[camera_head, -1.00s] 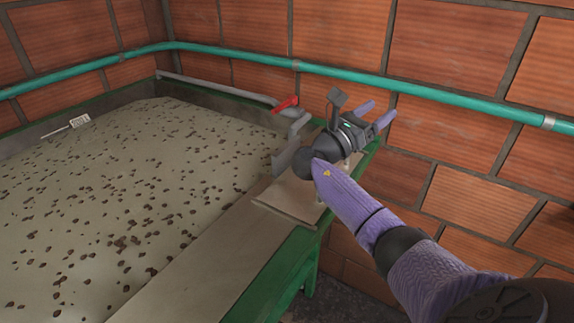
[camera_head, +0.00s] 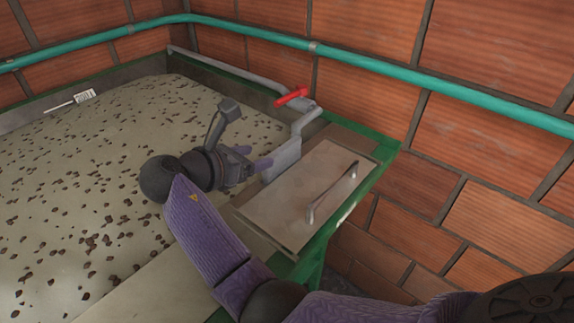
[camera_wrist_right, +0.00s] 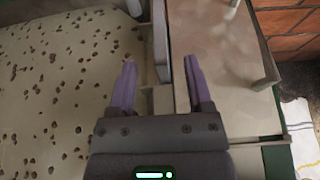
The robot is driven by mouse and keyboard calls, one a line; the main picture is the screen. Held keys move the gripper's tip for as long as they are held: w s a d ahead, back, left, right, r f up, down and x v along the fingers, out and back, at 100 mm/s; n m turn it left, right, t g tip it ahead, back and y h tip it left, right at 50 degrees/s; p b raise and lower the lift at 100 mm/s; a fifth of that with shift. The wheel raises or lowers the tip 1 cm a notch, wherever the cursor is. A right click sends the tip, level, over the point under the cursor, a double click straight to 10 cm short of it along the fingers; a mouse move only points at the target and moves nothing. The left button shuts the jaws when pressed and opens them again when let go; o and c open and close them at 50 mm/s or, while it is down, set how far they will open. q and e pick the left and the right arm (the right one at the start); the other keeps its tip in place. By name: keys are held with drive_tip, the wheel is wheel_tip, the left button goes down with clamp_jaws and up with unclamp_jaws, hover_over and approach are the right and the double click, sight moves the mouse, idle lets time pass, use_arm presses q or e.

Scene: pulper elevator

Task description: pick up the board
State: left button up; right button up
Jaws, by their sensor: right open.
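The board (camera_head: 305,195) is a flat beige-grey rectangular plate with a metal bar handle (camera_head: 331,193) on top. It lies at the right corner of the green-framed tank, and also shows in the wrist view (camera_wrist_right: 210,50). My right gripper (camera_head: 256,158) is open and empty. In the head view it is just left of the board, above the tank's edge, with its fingers pointing right. In the wrist view the right finger is close to the board's left edge; whether it touches cannot be told. My left gripper is not in view.
The tank (camera_head: 90,200) holds pale liquid with dark specks. A grey metal piece (camera_head: 282,160) stands beside the board, with a red valve handle (camera_head: 291,97) behind it. A teal pipe (camera_head: 390,70) runs along the brick wall. A white cloth (camera_wrist_right: 300,115) lies low at right.

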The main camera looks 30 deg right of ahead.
sight(274, 153)
drive_tip(key=x, duration=0.3)
drive_tip(key=b+x, duration=0.1)
drive_tip(key=x, duration=0.2)
drive_tip(key=shift+a+f, duration=0.1)
drive_tip(key=shift+f, duration=0.2)
drive_tip(key=shift+w+d, duration=0.2)
drive_tip(key=shift+d, duration=0.2)
clamp_jaws()
idle(0.5)
